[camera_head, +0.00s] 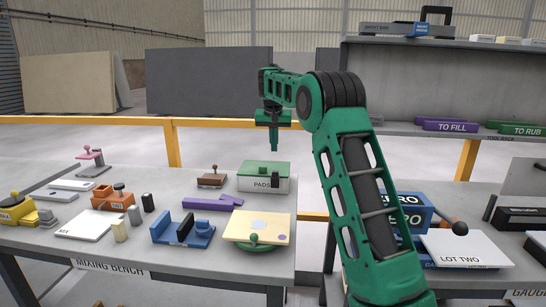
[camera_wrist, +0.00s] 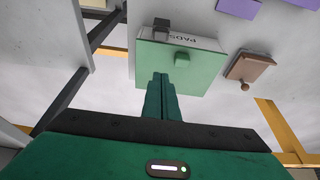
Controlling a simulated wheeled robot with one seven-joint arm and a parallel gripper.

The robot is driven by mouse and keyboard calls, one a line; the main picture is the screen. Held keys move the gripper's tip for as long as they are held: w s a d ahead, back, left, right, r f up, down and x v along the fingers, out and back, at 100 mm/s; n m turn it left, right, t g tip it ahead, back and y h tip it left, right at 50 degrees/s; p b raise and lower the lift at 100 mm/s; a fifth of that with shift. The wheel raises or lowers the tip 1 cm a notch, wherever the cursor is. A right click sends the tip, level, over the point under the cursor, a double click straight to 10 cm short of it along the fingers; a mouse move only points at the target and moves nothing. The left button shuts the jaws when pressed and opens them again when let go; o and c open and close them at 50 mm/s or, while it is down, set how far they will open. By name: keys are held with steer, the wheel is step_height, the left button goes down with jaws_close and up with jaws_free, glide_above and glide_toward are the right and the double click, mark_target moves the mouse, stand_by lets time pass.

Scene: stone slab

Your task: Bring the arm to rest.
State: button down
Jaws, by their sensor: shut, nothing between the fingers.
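My gripper (camera_head: 273,136) is green and hangs pointing down in the head view, above the back right part of the mixing bench. Its two fingers are together with nothing between them, and they also show in the wrist view (camera_wrist: 160,80). Below it is a box marked PADS (camera_head: 264,177) with a green lid, which fills the upper middle of the wrist view (camera_wrist: 178,67). The fingertips look to be above the lid and apart from it. My green arm reaches up from the lower right and hides part of the space between the benches.
The mixing bench (camera_head: 60,256) holds a purple block (camera_head: 212,203), a brown stamp-like piece (camera_head: 212,179), a blue holder (camera_head: 183,230) and a round green stand with a cream plate (camera_head: 257,228). A yellow rail (camera_head: 100,121) runs behind. A shelf (camera_head: 440,130) and LOT TWO slab (camera_head: 464,248) are right.

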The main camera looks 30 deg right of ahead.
steer(key=shift+v, duration=0.8)
steer(key=s+d+g, duration=0.2)
steer(key=s, duration=2.8)
steer(key=s+a+f, duration=0.2)
steer(key=s+f, duration=0.2)
steer(key=s, duration=0.5)
steer(key=s+a+f+g+y, duration=0.1)
steer(key=s+a+f, duration=0.2)
steer(key=s, duration=0.7)
steer(key=s+a+f+y, duration=0.1)
steer(key=s+a+f, duration=0.2)
steer(key=s, duration=0.7)
steer(key=shift+a+f, duration=0.2)
steer(key=shift+f, duration=0.6)
